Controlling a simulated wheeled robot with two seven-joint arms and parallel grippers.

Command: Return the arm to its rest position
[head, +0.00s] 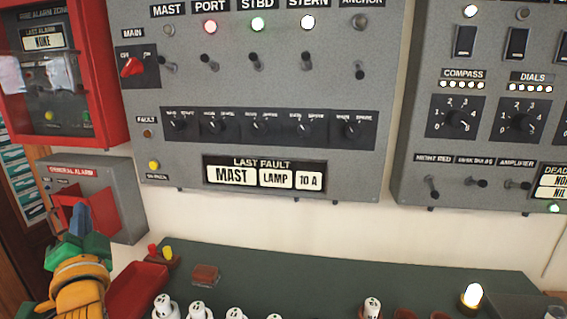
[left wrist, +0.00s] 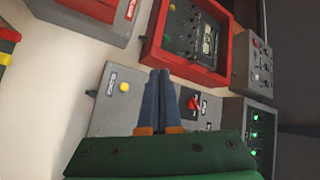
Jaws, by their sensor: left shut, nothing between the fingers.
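My left arm comes in at the lower left of the head view. Its gripper (head: 80,216) is orange, green and blue and sits in front of the grey general alarm box (head: 122,200). In the left wrist view the two blue fingers (left wrist: 160,98) are closed together with nothing between them. Beyond them is the grey lamp panel with a yellow button (left wrist: 124,87) and a red switch (left wrist: 193,103). I cannot tell the gap between the fingers and the panel. My right gripper is in neither view.
The lamp panel (head: 262,87) and the dimmer panel (head: 420,110) hang on the wall. The red fire alarm box (head: 108,100) is at the upper left. On the green counter (head: 320,277) stand a red tray (head: 137,291), several white lamps (head: 197,309) and a lit lamp (head: 472,295).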

